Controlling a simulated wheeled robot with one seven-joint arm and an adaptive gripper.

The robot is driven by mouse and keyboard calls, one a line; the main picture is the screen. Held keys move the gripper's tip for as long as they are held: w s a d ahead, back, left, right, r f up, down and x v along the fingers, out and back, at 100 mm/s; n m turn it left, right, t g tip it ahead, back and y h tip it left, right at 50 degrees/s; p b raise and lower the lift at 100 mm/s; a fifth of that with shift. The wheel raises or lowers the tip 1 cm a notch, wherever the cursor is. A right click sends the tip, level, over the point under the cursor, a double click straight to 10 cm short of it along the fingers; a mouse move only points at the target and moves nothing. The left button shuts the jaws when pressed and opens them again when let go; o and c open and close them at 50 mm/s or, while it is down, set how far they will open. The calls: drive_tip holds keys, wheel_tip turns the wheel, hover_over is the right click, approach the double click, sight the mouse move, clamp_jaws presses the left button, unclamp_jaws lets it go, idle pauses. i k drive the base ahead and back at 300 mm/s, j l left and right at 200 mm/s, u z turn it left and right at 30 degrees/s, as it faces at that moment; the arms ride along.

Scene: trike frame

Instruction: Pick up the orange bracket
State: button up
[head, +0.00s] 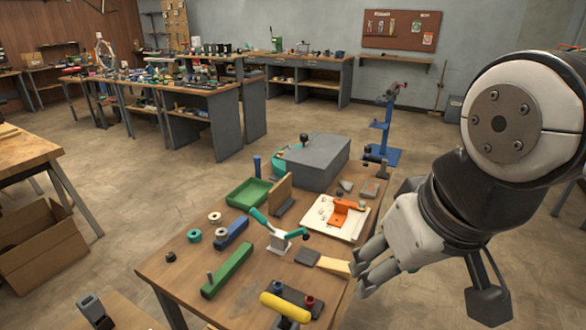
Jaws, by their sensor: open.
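The orange bracket (342,211) sits on a white board (318,229) on the right part of the wooden workbench. It has a flat orange plate and a raised cross part. My gripper (358,270) is open at the bench's right edge, to the right of the bracket and nearer the camera. Its fingers point left. It appears empty and apart from the bracket. The height of the fingers above the bench is hard to tell.
A grey box (318,163) stands behind the board. A teal-handled clamp (279,237), a green tray (249,193), a blue block (232,234), a green bar (227,271) and a yellow-handled tool (285,306) crowd the bench. Floor is free beyond it.

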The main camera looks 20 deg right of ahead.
sight(339, 214)
drive_tip(key=z, duration=0.35)
drive_tip(key=k, duration=0.4)
drive_tip(key=i+l+u, duration=0.1)
drive_tip(key=i+l, duration=0.6)
drive_tip(key=i+l+u, duration=0.1)
drive_tip(key=i+l, duration=0.6)
drive_tip(key=l, duration=0.15)
